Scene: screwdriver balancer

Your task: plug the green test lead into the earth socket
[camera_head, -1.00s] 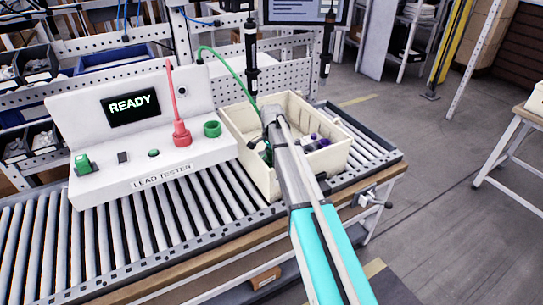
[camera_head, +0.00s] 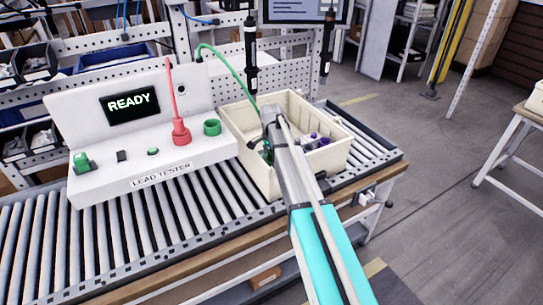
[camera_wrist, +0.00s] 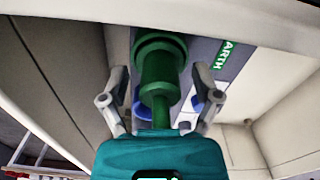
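The green test lead (camera_head: 222,62) runs from the tester's back panel down into the cream crate. In the wrist view its green plug (camera_wrist: 160,72) stands between my fingers, wide collar at the far end and thin stem toward my palm. A green label reading "ARTH" (camera_wrist: 228,55) shows beside it; its first letter is cut off or hidden. The earth socket itself is hidden behind the plug, and I cannot tell how far the plug is seated. My gripper (camera_wrist: 161,78) is down in the crate, fingers spread with gaps on both sides of the plug.
The cream crate (camera_head: 242,143) has walls close around my gripper. The white lead tester (camera_head: 85,131) reads READY and carries a red plug (camera_head: 181,132) and an empty green ring (camera_head: 212,128). Two hanging tools (camera_head: 251,55) are behind the crate. Rollers (camera_head: 110,235) lie clear in front.

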